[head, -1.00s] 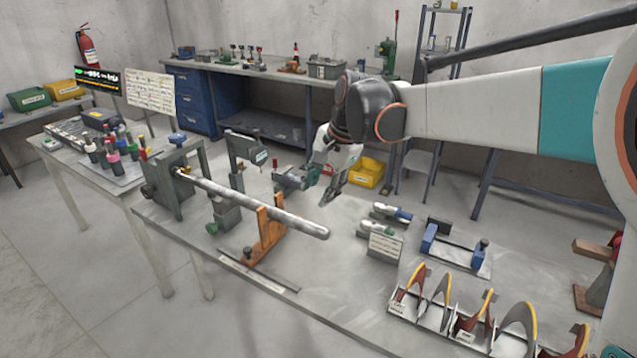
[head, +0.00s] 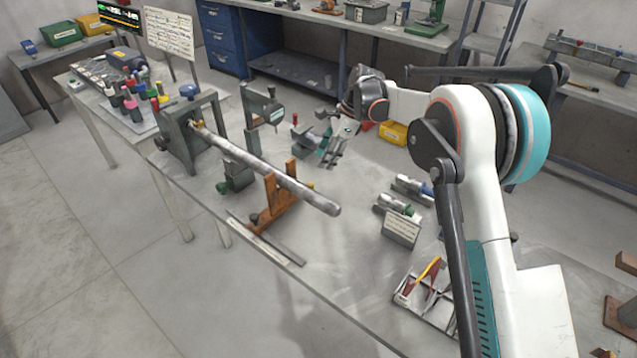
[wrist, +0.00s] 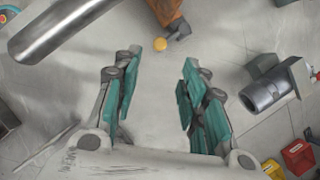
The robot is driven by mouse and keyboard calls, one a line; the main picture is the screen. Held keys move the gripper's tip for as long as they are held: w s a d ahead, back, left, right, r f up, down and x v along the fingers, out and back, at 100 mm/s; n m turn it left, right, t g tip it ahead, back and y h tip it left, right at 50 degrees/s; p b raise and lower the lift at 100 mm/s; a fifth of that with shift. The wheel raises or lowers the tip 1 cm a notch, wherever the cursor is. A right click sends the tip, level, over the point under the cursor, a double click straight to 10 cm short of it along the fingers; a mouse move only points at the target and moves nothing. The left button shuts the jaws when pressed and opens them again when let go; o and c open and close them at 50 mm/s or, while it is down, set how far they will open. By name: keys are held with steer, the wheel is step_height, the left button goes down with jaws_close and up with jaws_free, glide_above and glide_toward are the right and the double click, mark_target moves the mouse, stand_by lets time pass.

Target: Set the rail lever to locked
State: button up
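An orange V-shaped stand (head: 280,200) holds up the long grey rod (head: 265,172) and sits by a dark rail strip (head: 275,243) along the table's front edge. I cannot make out the rail lever or its setting for certain; a dark knob (head: 253,218) shows at the stand's foot. In the wrist view the stand (wrist: 165,9) is at the top, with a small dark lever-like part (wrist: 179,29) at its end. My gripper (head: 335,155) is open and empty, behind the rod (wrist: 75,24) and apart from the stand.
A grey clamp block with a cylinder (wrist: 268,92) is right of my fingers in the wrist view. A grey headstock (head: 190,140) holds the rod's far end. A sign (head: 400,228) and small tools (head: 412,187) stand to the right.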

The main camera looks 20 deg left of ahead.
mark_target(312, 184)
steer(key=b+x, duration=0.4)
steer(key=x, duration=0.9)
steer(key=shift+f, duration=0.2)
jaws_close()
